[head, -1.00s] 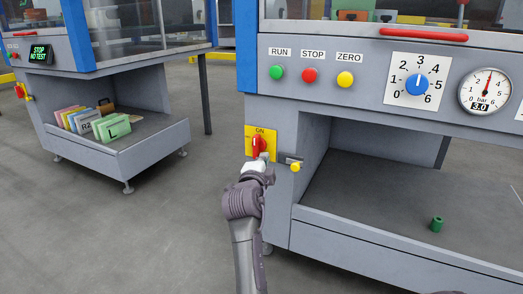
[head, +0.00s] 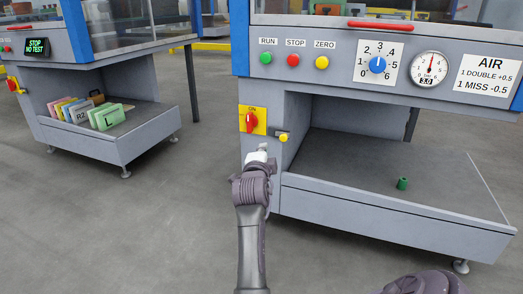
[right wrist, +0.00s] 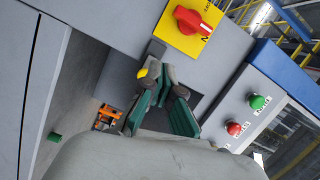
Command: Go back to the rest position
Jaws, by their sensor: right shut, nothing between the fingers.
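My right gripper (head: 262,152) is shut and empty. In the head view it stands just below the red rotary switch (head: 251,121) on its yellow ON plate (head: 262,117), apart from it in the picture. In the right wrist view the dark green fingers (right wrist: 162,62) point toward the machine front, with the red switch (right wrist: 192,20) beyond them. A small yellow knob (head: 283,138) on a valve sits right of the switch. It shows beside the fingertips in the wrist view (right wrist: 142,72). My left gripper is not in view.
The near grey machine (head: 390,225) has an open bay with a small green cylinder (head: 402,183) on its floor. Its panel carries buttons, a blue dial (head: 378,64) and a gauge (head: 430,69). Another machine (head: 148,140) at left holds colored folders. Grey floor lies clear between them.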

